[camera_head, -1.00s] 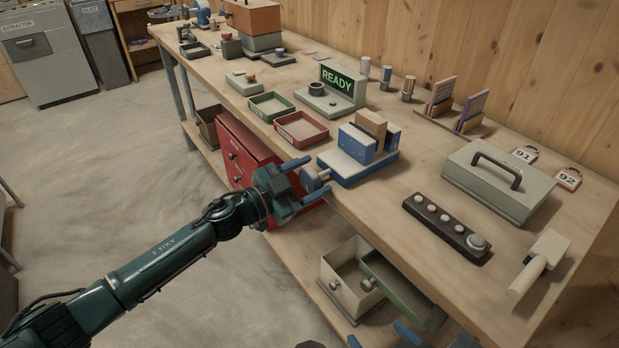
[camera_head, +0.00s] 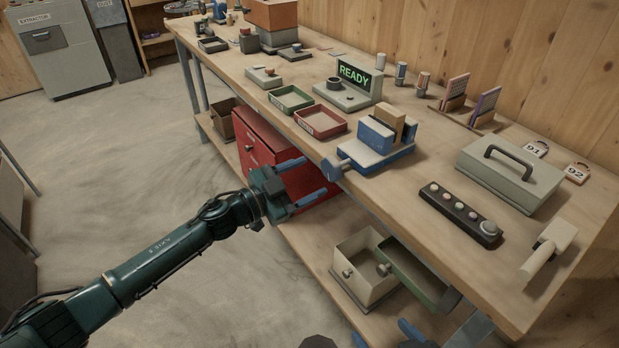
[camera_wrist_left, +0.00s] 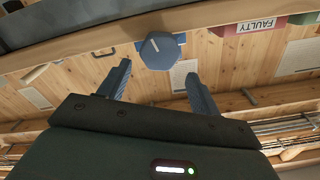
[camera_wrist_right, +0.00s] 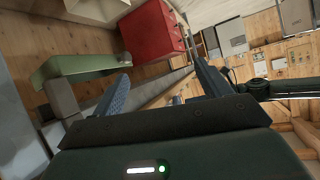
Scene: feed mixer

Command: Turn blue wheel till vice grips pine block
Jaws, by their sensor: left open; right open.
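The blue vice (camera_head: 374,152) stands at the bench's front edge. The tan pine block (camera_head: 391,118) sits upright between its blue jaws; from here I cannot tell whether the jaws touch it. The blue wheel (camera_head: 332,169) is at the vice's front, facing off the bench. My left gripper (camera_head: 312,179) is open and empty, its blue fingers a little short of the wheel. In the left wrist view the wheel (camera_wrist_left: 159,51) shows beyond and between the open fingertips (camera_wrist_left: 157,72). My right gripper (camera_head: 392,338) is low at the bottom edge; in its wrist view (camera_wrist_right: 160,75) it is open and empty.
Green (camera_head: 290,99) and red (camera_head: 320,122) trays lie left of the vice. A button strip (camera_head: 459,213) and a grey handled box (camera_head: 509,173) are to its right. A red drawer cabinet (camera_head: 262,150) stands under the bench behind my left gripper. An open drawer (camera_head: 412,270) juts out below.

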